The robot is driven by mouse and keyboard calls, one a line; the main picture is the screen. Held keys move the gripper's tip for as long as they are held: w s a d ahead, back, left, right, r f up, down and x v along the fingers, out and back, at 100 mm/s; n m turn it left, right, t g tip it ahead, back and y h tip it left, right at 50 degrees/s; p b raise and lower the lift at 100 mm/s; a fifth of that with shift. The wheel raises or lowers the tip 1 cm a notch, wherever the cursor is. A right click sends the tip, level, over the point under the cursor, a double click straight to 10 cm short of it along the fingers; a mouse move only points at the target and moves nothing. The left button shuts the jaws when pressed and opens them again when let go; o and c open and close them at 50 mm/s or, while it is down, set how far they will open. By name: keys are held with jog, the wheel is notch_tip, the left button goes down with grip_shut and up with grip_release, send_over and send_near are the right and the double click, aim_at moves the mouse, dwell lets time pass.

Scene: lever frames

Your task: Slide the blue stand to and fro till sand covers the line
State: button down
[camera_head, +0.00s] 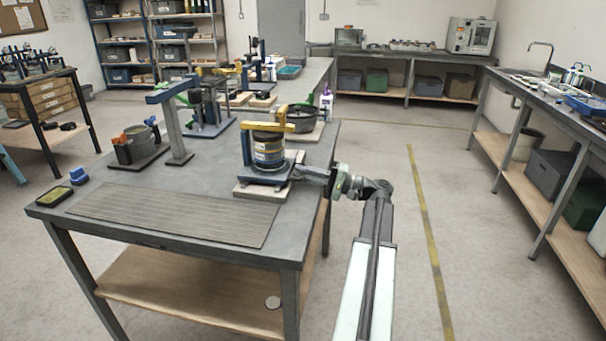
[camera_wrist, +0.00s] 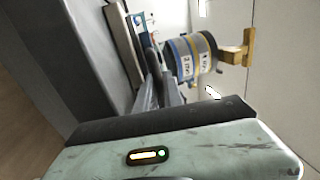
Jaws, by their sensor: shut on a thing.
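The blue stand (camera_head: 262,177) sits on a pale board near the right edge of the grey table. It carries an upright clear jar (camera_head: 269,152) with dark and pale bands, under a yellow top bar (camera_head: 268,127). My gripper (camera_head: 297,173) reaches in from the right and is shut on the stand's near right side. In the wrist view the jar (camera_wrist: 190,58) and yellow bar (camera_wrist: 240,48) appear sideways, with my gripper's fingers (camera_wrist: 168,92) in front of the stand. I cannot tell the sand level against the line.
A ribbed grey mat (camera_head: 175,212) lies at the table's front. A dark bowl (camera_head: 302,118) stands close behind the jar. Open floor lies to the right.

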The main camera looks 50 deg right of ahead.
jog(key=w+d, duration=0.1)
jog(key=d, duration=0.1)
jog(key=w+d, duration=0.3)
jog(key=d, duration=0.2)
jog(key=shift+w, duration=0.15)
jog(key=c, duration=1.8)
grip_release()
jog(key=shift+d, duration=0.1)
jog(key=shift+o, duration=0.2)
jog(key=b+v, duration=0.1)
jog(key=v, duration=0.6)
jog(key=shift+s, duration=0.4)
jog(key=shift+o, duration=0.3)
jog(key=shift+d+f, duration=0.1)
jog(key=shift+d, duration=0.05)
